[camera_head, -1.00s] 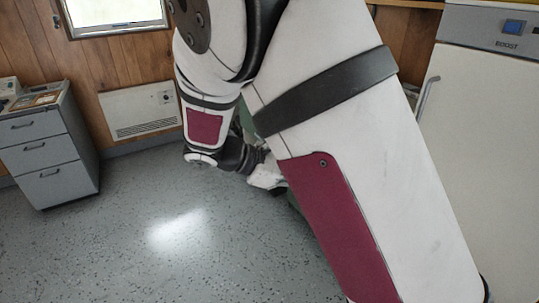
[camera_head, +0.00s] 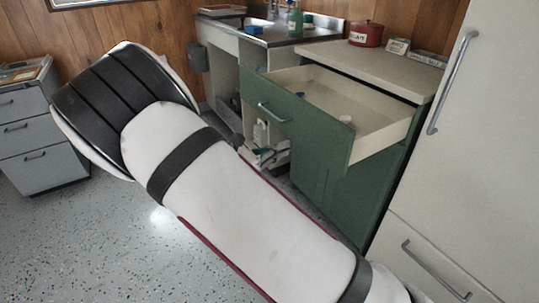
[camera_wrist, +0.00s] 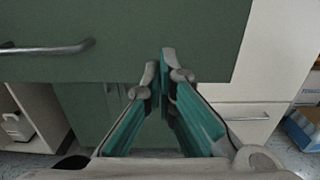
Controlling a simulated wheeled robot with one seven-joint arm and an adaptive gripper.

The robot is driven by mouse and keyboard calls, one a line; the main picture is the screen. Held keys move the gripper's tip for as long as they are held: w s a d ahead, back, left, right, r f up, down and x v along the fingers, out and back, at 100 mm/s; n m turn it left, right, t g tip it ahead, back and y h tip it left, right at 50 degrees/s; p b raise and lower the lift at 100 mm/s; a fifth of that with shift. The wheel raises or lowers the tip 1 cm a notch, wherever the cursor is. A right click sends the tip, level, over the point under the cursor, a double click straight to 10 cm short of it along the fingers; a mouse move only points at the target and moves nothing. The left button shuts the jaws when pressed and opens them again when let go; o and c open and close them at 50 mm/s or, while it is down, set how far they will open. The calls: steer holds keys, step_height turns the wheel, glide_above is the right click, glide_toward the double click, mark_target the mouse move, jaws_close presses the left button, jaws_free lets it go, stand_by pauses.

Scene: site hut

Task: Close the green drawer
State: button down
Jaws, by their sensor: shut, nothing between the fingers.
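The green drawer (camera_head: 318,130) is pulled well out of the green cabinet (camera_head: 372,190) under the worktop. Its pale inside shows, with a small white round item in it. Its metal handle (camera_head: 270,112) is on the front. In the wrist view the drawer front (camera_wrist: 150,25) fills the upper part, with the handle (camera_wrist: 50,49) at the left. My gripper (camera_wrist: 158,72) is shut and empty. Its fingertips overlap the lower right part of the drawer front; I cannot tell whether they touch it. In the head view my gripper does not show.
A white fridge-like unit (camera_head: 440,150) stands close on the right. A red pot (camera_head: 366,34) sits on the worktop (camera_head: 370,68). A sink unit with bottles is at the back. Grey drawers (camera_head: 30,130) stand at the left. Speckled floor at the lower left is clear.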

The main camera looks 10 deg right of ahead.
mark_target(313, 136)
steer(key=b+x, duration=0.2)
steer(key=x, duration=0.6)
steer(key=shift+d, duration=0.1)
steer(key=shift+d, duration=0.1)
steer(key=p+x, duration=0.2)
steer(key=x, duration=2.7)
steer(key=shift+f, duration=0.15)
steer(key=shift+w+d, duration=0.1)
steer(key=shift+d, duration=0.3)
steer(key=shift+p, duration=0.3)
